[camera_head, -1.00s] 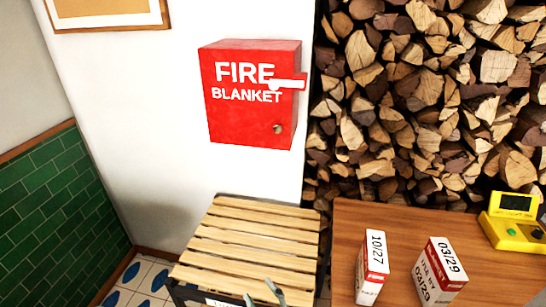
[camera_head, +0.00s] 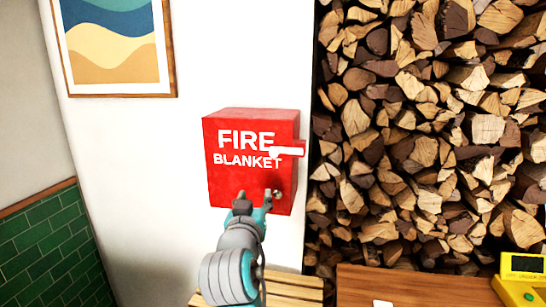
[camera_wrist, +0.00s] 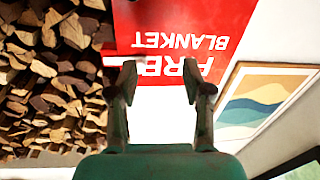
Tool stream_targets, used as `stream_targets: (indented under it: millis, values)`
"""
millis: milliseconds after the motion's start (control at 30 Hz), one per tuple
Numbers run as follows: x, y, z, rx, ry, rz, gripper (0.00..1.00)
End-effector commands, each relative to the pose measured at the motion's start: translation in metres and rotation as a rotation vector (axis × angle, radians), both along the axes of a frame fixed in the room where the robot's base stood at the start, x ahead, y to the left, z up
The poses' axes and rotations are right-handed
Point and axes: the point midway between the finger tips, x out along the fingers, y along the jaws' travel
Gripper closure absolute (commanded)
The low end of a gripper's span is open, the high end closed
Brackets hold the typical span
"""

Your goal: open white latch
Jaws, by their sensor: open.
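The white latch (camera_head: 288,151) lies nearly level across the right edge of the red fire blanket box (camera_head: 225,180), over the end of the word FIRE. My gripper (camera_head: 255,196) is open and empty, below and left of the latch, in front of the box's lower part. In the wrist view, which is upside down, the box (camera_wrist: 225,15) is beyond my open fingers (camera_wrist: 165,82). The latch area there is partly hidden by the left finger.
A firewood stack (camera_head: 420,130) stands right of the box. A framed picture (camera_head: 120,50) hangs at the left. Below are a slatted wooden bench (camera_head: 290,286) and a brown table (camera_head: 440,285) with a yellow device (camera_head: 522,280). The white wall around the box is clear.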

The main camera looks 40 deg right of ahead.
Motion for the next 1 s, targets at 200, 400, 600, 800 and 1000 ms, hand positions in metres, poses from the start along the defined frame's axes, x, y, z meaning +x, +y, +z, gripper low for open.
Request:
stream_targets:
  millis: [200, 400, 600, 800, 1000]
  values:
    - [-0.006, -0.014, 0.057, 0.066, -0.065, -0.09, 0.5]
    - [-0.008, -0.02, 0.072, 0.091, -0.083, -0.118, 0.5]
    - [0.004, -0.038, 0.072, 0.091, -0.083, -0.121, 0.5]
    - [0.026, -0.067, 0.072, 0.091, -0.081, -0.121, 0.5]
    - [0.045, -0.09, 0.072, 0.09, -0.082, -0.12, 0.5]
